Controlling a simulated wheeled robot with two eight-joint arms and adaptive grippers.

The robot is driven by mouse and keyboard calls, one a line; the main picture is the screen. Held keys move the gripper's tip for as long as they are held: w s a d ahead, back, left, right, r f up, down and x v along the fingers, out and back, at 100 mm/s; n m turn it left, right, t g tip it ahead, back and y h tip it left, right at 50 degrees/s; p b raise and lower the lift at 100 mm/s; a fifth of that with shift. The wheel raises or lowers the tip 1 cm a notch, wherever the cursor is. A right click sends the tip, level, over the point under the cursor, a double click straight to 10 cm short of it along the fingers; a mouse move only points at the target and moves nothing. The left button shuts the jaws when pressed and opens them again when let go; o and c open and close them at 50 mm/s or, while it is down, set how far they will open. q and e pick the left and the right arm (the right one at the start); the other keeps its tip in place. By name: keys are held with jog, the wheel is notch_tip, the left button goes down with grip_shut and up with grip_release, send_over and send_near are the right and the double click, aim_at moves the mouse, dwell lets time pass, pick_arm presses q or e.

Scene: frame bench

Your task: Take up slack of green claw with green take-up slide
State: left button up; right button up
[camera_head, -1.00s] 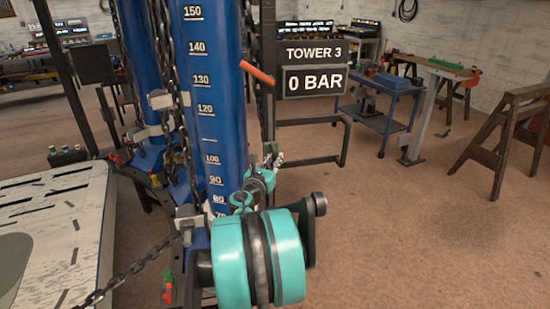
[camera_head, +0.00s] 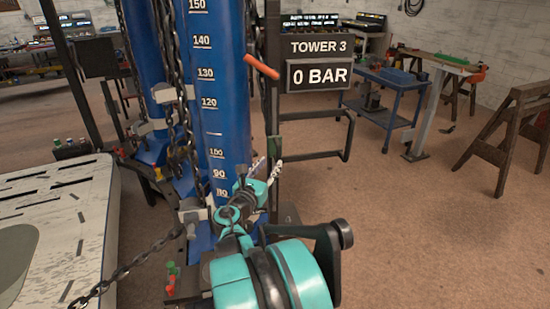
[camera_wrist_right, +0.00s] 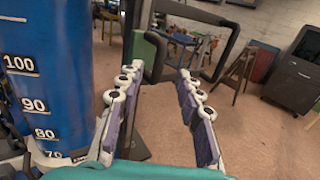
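My right gripper (camera_head: 264,170) is in front of the blue tower (camera_head: 212,110), at its lower right edge. In the right wrist view its fingers (camera_wrist_right: 157,105) stand wide apart with nothing between them. A dark green block (camera_head: 274,142) sits on the dark post just beyond the fingertips. It also shows in the right wrist view (camera_wrist_right: 153,52), behind the left finger. I cannot tell for sure whether it is the green take-up slide. A dark chain (camera_head: 135,262) runs from the tower's base toward the lower left. I cannot make out the green claw. My left gripper is out of view.
A display (camera_head: 319,75) reads TOWER 3, 0 BAR. An orange handle (camera_head: 261,67) sticks out beside the tower. A pale platform (camera_head: 75,220) lies at left. A blue cart (camera_head: 385,112) and sawhorses (camera_head: 505,135) stand at right.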

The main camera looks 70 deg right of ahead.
jog(key=a, duration=0.3)
jog(key=shift+w+a, duration=0.1)
jog(key=shift+a, duration=0.05)
dwell(0.5)
jog(key=w+a+f+m+t+y, duration=0.35)
jog(key=w+a+m, duration=0.2)
jog(key=a, duration=0.35)
jog(key=w+a+f+m+t+y, duration=0.3)
jog(key=w+a+f+m+y, duration=0.15)
jog(key=w+a, duration=0.4)
jog(key=a+f+m+y, duration=0.2)
jog(key=a+y, duration=0.1)
jog(key=a, duration=0.7)
jog(key=a+f+m+t+y, duration=0.1)
jog(key=a+f+m+y, duration=0.1)
jog(key=a, duration=0.8)
jog(key=a+f+m+y, duration=0.2)
jog(key=a+y, duration=0.3)
jog(key=a, duration=0.5)
jog(key=shift+s+a+m, duration=0.25)
jog(key=shift+a+m, duration=0.15)
jog(key=shift+m, duration=0.3)
jog(key=shift+t, duration=0.35)
